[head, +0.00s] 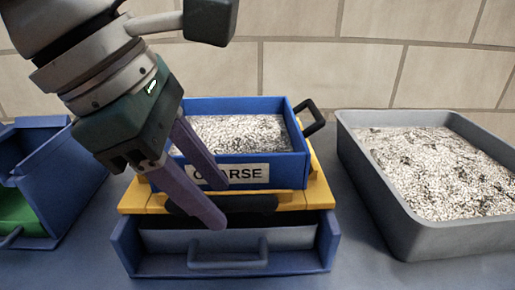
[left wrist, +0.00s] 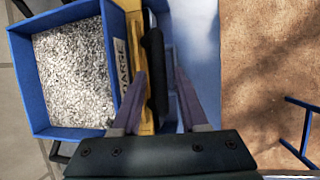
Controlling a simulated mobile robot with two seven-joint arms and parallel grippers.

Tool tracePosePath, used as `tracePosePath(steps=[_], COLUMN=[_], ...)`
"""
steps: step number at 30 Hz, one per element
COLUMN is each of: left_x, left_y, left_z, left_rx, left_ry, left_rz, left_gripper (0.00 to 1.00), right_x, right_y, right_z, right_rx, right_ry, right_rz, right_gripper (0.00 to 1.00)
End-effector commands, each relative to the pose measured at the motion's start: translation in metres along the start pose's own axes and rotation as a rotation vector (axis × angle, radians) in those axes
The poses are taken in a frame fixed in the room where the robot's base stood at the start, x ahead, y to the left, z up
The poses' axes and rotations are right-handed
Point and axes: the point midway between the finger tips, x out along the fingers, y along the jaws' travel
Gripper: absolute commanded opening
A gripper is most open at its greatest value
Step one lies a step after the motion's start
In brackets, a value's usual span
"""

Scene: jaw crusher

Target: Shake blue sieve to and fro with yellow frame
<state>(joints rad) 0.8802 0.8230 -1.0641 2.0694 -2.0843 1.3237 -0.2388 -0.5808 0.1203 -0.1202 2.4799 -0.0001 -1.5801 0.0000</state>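The blue sieve (head: 296,170) is a square box labelled COARSE, full of grey-white gravel, seated on the yellow frame (head: 318,192). It shows at the left of the left wrist view (left wrist: 22,85). A black bar handle (head: 252,204) runs along the frame's front. My left gripper (head: 217,206) is open at this handle, one purple finger on either side. In the left wrist view the handle (left wrist: 155,65) lies between the fingers, closer to the left one; contact cannot be told. My right gripper is not in view.
A blue drawer (head: 300,262) with a handle sits below the frame. A grey tray of gravel (head: 428,240) stands at right. A blue bin (head: 60,170) with something green inside stands at left. The sieve has a black side handle (head: 312,118). A tiled wall is behind.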

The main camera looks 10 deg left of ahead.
Motion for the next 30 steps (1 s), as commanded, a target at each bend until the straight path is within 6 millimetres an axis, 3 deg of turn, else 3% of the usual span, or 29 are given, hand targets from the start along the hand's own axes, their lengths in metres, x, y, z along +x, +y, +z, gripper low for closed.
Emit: tracePosePath(steps=[1, 11, 30], left_x=[-0.0001, -0.0003, -0.0004], left_y=[0.0001, 0.0002, 0.0002], left_z=[0.0, -0.0001, 0.0], left_rx=[0.0, 0.0, 0.0], left_ry=[0.0, 0.0, 0.0], left_rz=[0.0, 0.0, 0.0], left_gripper=[0.36, 0.0, 0.0], right_x=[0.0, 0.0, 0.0], right_y=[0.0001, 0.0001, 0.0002], right_z=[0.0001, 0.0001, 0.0], right_rx=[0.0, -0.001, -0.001], right_ry=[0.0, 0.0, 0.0], right_rz=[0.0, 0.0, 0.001], right_gripper=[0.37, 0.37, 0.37])
